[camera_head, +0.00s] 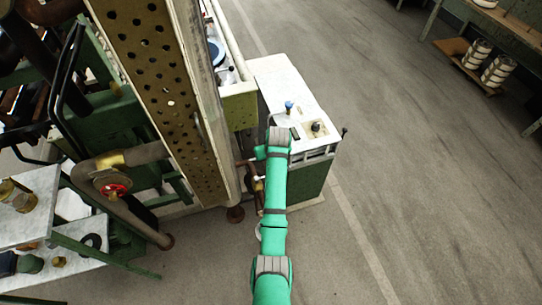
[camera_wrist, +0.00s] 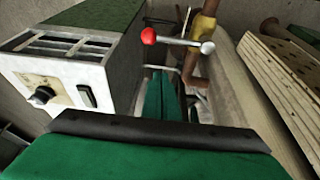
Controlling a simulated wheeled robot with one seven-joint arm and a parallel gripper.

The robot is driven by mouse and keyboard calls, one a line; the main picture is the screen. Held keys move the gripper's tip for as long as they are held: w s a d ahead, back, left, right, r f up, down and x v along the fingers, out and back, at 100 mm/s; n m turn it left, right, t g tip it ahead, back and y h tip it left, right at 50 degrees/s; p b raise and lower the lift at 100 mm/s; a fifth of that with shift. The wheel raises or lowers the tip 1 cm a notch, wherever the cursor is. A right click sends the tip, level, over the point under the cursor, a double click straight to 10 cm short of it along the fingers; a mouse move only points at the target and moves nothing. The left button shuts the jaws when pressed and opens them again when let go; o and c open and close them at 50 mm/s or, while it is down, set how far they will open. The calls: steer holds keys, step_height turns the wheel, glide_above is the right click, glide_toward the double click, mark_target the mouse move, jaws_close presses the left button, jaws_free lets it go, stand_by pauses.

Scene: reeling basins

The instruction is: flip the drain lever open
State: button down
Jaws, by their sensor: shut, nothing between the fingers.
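The drain lever (camera_wrist: 178,41) shows in the wrist view as a short metal rod with a red knob at its left end and a grey rounded end at right. It crosses in front of a brass-coloured valve body (camera_wrist: 204,27) on a copper pipe. My gripper (camera_wrist: 163,76) is shut and empty, its green fingers together just below the rod in the picture. I cannot tell whether they touch it. In the head view my green arm covers the fingers; the copper pipework (camera_head: 254,184) shows just left of the arm, with the lever not clear.
A white-topped green cabinet (camera_head: 292,85) with a knob panel stands close beside the fingers; its panel (camera_wrist: 60,95) is at left in the wrist view. A perforated tan panel (camera_head: 160,75) rises at left. A red-wheeled valve (camera_head: 113,190) is further left.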

steer(key=s+f, duration=0.2)
steer(key=f, duration=0.2)
steer(key=shift+s+d, duration=0.35)
steer(key=shift+s, duration=0.05)
stand_by(0.4)
